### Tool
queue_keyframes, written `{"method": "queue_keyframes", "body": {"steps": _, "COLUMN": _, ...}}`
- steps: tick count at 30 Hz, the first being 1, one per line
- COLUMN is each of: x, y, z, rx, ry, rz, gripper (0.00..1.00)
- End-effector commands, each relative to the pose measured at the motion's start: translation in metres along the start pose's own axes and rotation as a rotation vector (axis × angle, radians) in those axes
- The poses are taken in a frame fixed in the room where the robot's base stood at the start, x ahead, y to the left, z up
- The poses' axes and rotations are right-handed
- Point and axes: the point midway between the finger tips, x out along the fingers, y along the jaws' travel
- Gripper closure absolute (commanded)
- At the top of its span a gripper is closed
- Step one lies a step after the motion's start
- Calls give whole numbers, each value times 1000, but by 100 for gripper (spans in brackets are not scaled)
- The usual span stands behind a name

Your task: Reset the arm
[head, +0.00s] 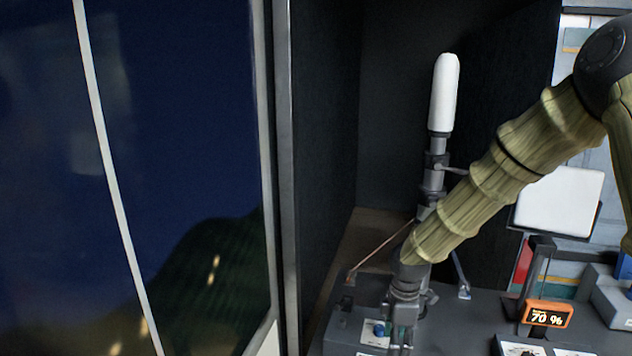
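My arm, wrapped in a pale green ribbed sleeve, comes in from the upper right and reaches down to the grey desk. My gripper (401,338) points down at the bottom of the head view, low over the desk's left part. It is beside a small control box with a blue knob (379,328). The fingers are small and run toward the lower picture edge. I cannot tell whether they are open or shut, or whether they touch anything.
A mast with a white rounded top (444,95) stands behind my arm, braced by thin struts. An orange "70 %" display (548,314) stands at the right, below a white panel (560,200). A large dark window (180,130) fills the left.

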Motion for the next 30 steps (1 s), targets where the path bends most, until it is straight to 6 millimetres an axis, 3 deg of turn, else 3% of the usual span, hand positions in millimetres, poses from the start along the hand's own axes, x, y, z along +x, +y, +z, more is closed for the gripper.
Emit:
{"method": "queue_keyframes", "body": {"steps": 11, "x": 74, "y": -36, "z": -17, "rx": 158, "ry": 63, "rz": -40, "gripper": 47}}
{"method": "queue_keyframes", "body": {"steps": 17, "x": 135, "y": -74, "z": -20, "rx": 327, "ry": 105, "rz": -74, "gripper": 47}}
{"method": "queue_keyframes", "body": {"steps": 24, "x": 232, "y": -151, "z": -15, "rx": 679, "ry": 141, "rz": -114, "gripper": 47}}
{"method": "queue_keyframes", "body": {"steps": 30, "x": 296, "y": -221, "z": 4, "rx": 991, "ry": 126, "rz": -111, "gripper": 47}}
